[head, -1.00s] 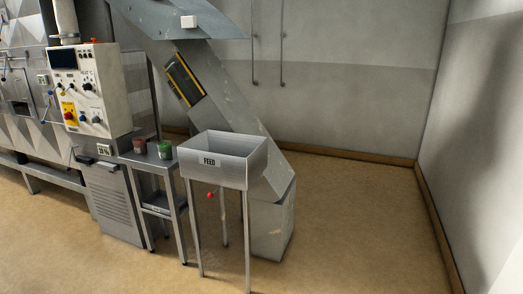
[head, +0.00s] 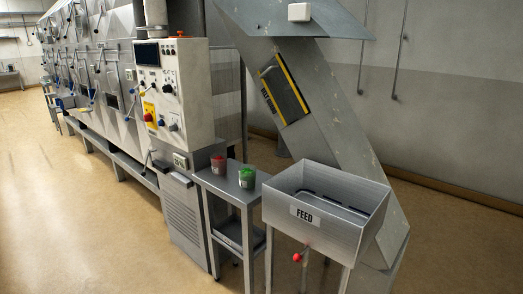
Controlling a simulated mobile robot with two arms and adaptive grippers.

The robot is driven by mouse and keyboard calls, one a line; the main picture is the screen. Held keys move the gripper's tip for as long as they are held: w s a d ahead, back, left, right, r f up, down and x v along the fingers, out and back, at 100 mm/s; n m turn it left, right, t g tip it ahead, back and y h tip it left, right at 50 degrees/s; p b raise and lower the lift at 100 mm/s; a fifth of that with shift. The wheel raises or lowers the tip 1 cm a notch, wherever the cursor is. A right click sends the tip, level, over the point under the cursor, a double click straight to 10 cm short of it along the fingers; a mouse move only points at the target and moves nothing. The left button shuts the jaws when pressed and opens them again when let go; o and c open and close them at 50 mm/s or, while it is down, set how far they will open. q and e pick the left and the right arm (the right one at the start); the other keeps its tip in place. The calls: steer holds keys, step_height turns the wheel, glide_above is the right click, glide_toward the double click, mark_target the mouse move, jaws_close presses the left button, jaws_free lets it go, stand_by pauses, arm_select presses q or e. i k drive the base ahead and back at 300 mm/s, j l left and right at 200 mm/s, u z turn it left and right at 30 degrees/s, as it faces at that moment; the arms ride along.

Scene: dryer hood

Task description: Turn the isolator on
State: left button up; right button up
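A white control cabinet (head: 174,92) stands left of centre in the head view, with a dark screen (head: 147,54) at its upper left and several knobs and buttons. A red rotary handle on a yellow plate, which looks like the isolator (head: 150,113), sits at the lower left of the panel. The handle's exact angle is too small to tell. Neither of my grippers is in view.
A small metal table (head: 226,186) holds a red pot (head: 218,163) and a green pot (head: 247,177) in front of the cabinet. A FEED hopper (head: 325,200) with a red-knobbed lever (head: 297,257) stands to its right. Open floor (head: 70,220) lies at left.

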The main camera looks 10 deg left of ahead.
mark_target(147, 118)
steer(key=i+j, duration=0.15)
steer(key=j, duration=0.25)
steer(key=i+j+u, duration=0.1)
steer(key=j, duration=0.25)
steer(key=i+j, duration=0.25)
steer(key=j, duration=0.15)
steer(key=i+j+u, duration=0.1)
steer(key=j, duration=0.25)
steer(key=i+j, duration=0.25)
steer(key=j, duration=0.15)
steer(key=j+u, duration=0.15)
steer(key=i+j+z, duration=0.3)
steer(key=i+j, duration=0.35)
